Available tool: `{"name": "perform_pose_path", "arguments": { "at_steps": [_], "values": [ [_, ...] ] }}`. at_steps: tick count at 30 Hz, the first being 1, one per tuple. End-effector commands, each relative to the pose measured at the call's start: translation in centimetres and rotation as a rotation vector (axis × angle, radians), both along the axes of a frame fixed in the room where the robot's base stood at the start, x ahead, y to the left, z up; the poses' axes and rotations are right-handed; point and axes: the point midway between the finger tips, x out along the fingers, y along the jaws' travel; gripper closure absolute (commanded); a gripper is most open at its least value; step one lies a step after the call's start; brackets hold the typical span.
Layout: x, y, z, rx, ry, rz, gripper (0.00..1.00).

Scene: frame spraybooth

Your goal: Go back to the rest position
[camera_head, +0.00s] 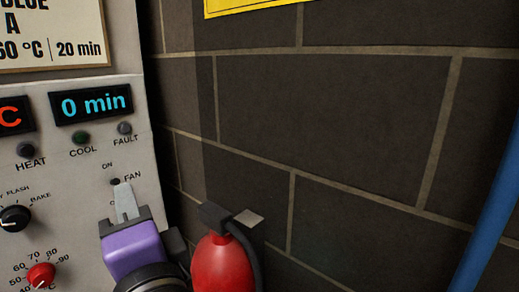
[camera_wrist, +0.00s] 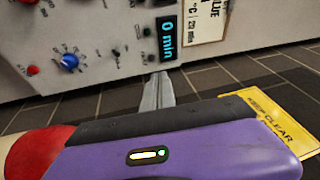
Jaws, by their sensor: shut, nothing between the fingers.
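My gripper (camera_head: 123,188) is purple with grey fingers. It is shut and empty in front of the light grey control panel (camera_head: 75,165), with its fingertips just below the fan switch (camera_head: 115,181) in the head view. I cannot tell whether they touch the panel. The fingers partly cover the marking under the switch. In the wrist view the shut fingers (camera_wrist: 158,92) point toward the panel (camera_wrist: 90,30). The time display (camera_head: 92,104) reads 0 min.
A red fire extinguisher (camera_head: 222,264) stands right beside my gripper, near the dark block wall (camera_head: 330,120). A yellow sign (camera_head: 255,5) hangs on the wall. A blue pipe (camera_head: 490,220) runs at the far right. A black knob (camera_head: 14,218) and red knob (camera_head: 41,274) are at left.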

Motion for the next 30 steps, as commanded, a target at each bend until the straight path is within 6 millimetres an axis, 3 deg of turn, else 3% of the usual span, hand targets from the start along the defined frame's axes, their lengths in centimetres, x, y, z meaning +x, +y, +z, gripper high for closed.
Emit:
{"name": "perform_pose_path", "arguments": {
  "at_steps": [6,14,23,30],
  "values": [
    [-1.0,-4.5,-4.9,-0.311,-0.308,-0.12,1.0],
    [-3.4,-11.8,-12.5,-0.675,-0.546,-0.272,1.0],
    [-8.3,-20.5,-20.4,-1.031,-0.656,-0.399,1.0],
    [-13.8,-27.0,-25.6,-1.272,-0.635,-0.456,1.0]
  ]
}}
